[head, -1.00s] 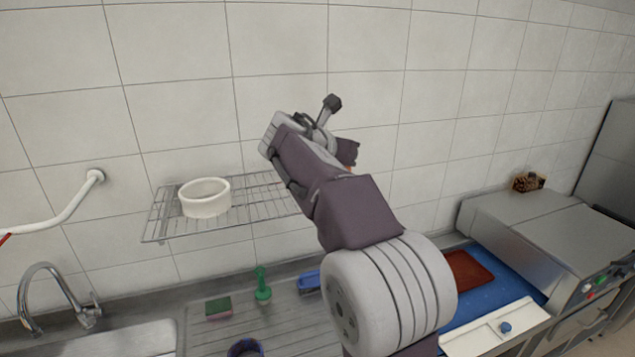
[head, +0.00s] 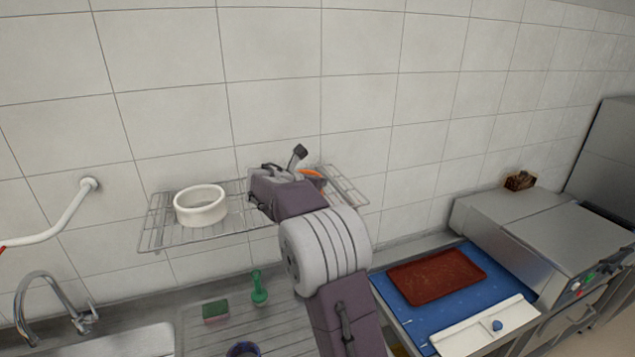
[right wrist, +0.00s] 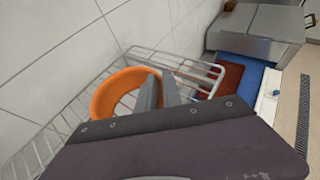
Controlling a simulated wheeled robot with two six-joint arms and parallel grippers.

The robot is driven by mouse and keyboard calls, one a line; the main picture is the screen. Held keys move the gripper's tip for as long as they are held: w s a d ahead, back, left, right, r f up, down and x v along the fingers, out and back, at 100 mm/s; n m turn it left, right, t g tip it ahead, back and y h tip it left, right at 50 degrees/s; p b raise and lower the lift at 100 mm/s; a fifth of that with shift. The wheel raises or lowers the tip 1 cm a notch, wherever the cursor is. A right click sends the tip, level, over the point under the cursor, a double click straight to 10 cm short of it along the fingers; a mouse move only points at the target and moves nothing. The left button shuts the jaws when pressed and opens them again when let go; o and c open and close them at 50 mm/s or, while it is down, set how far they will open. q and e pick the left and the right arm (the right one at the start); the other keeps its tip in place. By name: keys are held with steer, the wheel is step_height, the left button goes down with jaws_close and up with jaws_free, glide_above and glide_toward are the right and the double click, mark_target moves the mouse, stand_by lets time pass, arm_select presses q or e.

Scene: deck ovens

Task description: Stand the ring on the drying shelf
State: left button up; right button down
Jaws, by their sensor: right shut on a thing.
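The orange ring (head: 313,177) is over the right part of the drying shelf (head: 346,188), a wire rack on the tiled wall, and mostly hidden behind my right gripper in the head view. My right gripper (right wrist: 159,92) is shut on the ring's near right side; the ring (right wrist: 101,101) shows its open middle in the right wrist view, with the shelf wires (right wrist: 190,70) around it. I cannot tell whether the ring touches the wires. My left gripper is not in view.
A white ring-shaped dish (head: 202,214) stands on the shelf's left part, apart from my gripper. Below are a green bottle-like item (head: 259,290), a sponge (head: 215,313) and a tap (head: 48,300). A red-brown tray (head: 437,277) lies on a blue surface at right.

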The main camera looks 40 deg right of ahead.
steer(key=c, duration=1.6)
jaws_free()
steer(key=shift+d+f, duration=0.15)
steer(key=shift+o, duration=0.5)
steer(key=shift+s+a+r, duration=0.3)
steer(key=shift+a+r, duration=0.05)
steer(key=shift+a, duration=0.1)
steer(key=shift+s+a, duration=0.1)
steer(key=shift+a, duration=0.2)
steer(key=b+v, duration=0.3)
steer(key=v, duration=0.7)
steer(key=shift+a+r, duration=0.25)
steer(key=shift+s+a, duration=0.1)
steer(key=shift+s, duration=0.05)
